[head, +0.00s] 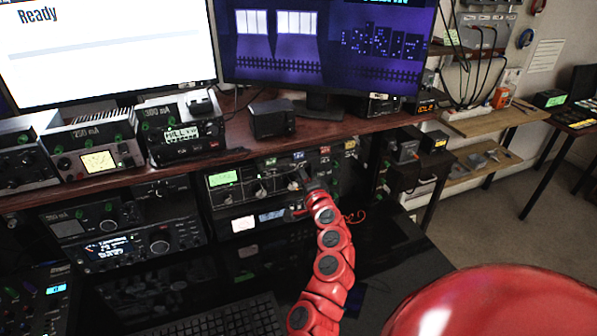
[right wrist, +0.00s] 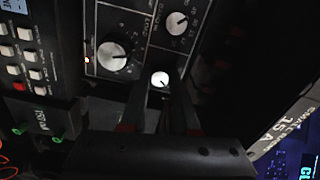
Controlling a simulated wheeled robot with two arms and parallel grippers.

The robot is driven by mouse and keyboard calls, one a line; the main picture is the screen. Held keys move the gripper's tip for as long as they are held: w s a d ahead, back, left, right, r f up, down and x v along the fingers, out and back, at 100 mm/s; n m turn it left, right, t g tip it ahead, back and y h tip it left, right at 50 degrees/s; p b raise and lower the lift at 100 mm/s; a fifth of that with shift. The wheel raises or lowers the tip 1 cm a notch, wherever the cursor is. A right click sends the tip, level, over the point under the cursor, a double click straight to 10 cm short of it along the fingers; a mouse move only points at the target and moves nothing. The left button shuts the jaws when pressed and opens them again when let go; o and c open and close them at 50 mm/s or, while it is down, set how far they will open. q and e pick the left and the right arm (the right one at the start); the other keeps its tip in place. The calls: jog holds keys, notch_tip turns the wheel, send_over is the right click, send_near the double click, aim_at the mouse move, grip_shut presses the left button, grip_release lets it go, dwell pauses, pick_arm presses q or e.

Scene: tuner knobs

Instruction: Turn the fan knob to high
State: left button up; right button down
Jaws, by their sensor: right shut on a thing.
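My right gripper (head: 305,182), on the red arm, reaches the front of the tuner panel (head: 225,195) under the desk shelf. In the right wrist view my right gripper (right wrist: 160,84) has its two dark fingers on either side of a small white-capped knob (right wrist: 160,79) and is shut on it. A larger silver knob (right wrist: 111,55) with a scale sits to its left, and another knob (right wrist: 176,23) sits above right. I cannot read a fan label, so I cannot tell from print which knob is the fan knob. My left gripper is not in view.
Two monitors (head: 110,45) stand above the wooden shelf (head: 225,140). Other radio units (head: 95,150) fill the left side, and a keyboard (head: 225,318) lies below. A small black box (head: 271,119) sits on the shelf above the panel.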

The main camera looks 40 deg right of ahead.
dwell(0.4)
jog(key=c, duration=0.9)
grip_release()
jog(key=shift+s, duration=0.1)
jog(key=shift+p+v, duration=1.05)
jog(key=shift+v, duration=7.6)
jog(key=shift+f, duration=0.1)
